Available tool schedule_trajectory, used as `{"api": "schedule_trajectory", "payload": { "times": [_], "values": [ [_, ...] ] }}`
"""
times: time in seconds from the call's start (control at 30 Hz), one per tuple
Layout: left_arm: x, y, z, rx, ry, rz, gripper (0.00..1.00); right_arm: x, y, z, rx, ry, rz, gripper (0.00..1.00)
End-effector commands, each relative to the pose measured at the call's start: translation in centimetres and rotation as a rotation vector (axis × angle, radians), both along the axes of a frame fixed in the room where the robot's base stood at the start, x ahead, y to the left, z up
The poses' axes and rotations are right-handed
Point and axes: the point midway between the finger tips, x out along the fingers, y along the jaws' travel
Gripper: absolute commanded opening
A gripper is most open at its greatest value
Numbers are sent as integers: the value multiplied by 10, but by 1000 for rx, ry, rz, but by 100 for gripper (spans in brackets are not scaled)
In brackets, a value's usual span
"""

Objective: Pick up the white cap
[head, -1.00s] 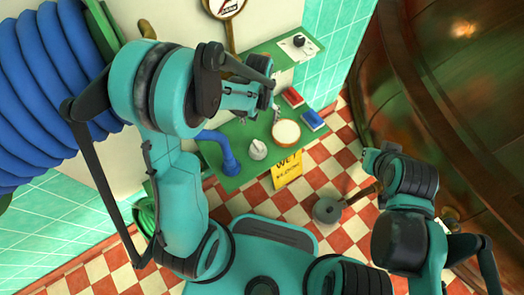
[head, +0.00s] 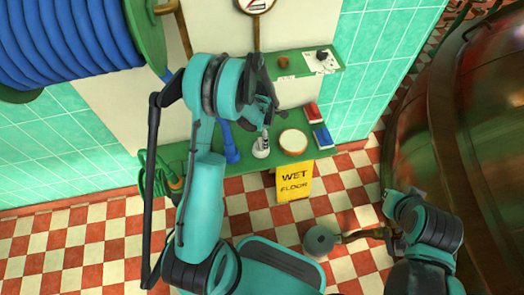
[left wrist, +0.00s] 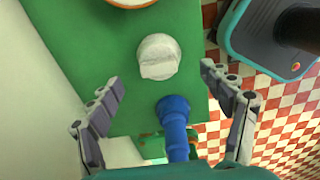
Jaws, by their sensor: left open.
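The white cap (head: 261,150) is a small round piece with a raised ridge across its top. It sits on the green lower shelf (head: 205,160). In the left wrist view the cap (left wrist: 158,57) lies ahead, between and just beyond the fingertips. My left gripper (left wrist: 160,78) is open and empty, with its fingers apart on both sides.
A blue pipe (left wrist: 174,120) stands close to the cap. A round white-topped, orange-rimmed container (head: 293,142), a red block (head: 311,112) and a blue block (head: 321,137) are also on the shelf. A yellow wet-floor sign (head: 294,182) stands in front.

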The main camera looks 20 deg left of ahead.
Motion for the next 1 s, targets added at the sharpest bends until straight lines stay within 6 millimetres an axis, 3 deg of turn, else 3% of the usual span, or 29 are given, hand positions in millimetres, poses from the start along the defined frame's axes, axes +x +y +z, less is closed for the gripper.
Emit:
{"api": "schedule_trajectory", "payload": {
  "times": [0.43, 0.67, 0.7, 0.9, 1.0],
  "values": [
    [-2, 7, -59, 0, 0, -2, 80, 0, 0, -34, 0, 0, 0, 0],
    [-2, 7, -61, 0, 0, -3, 80, 0, 0, -33, 0, 0, 0, 0],
    [-2, 7, -61, 0, 0, -4, 78, 0, 0, -33, 0, 0, 0, 0],
    [-2, 7, -61, 0, 0, -4, 28, 0, 0, -33, 0, 0, 0, 0],
    [-2, 7, -61, 0, 0, -4, 28, 0, 0, -33, 0, 0, 0, 0]
  ]
}}
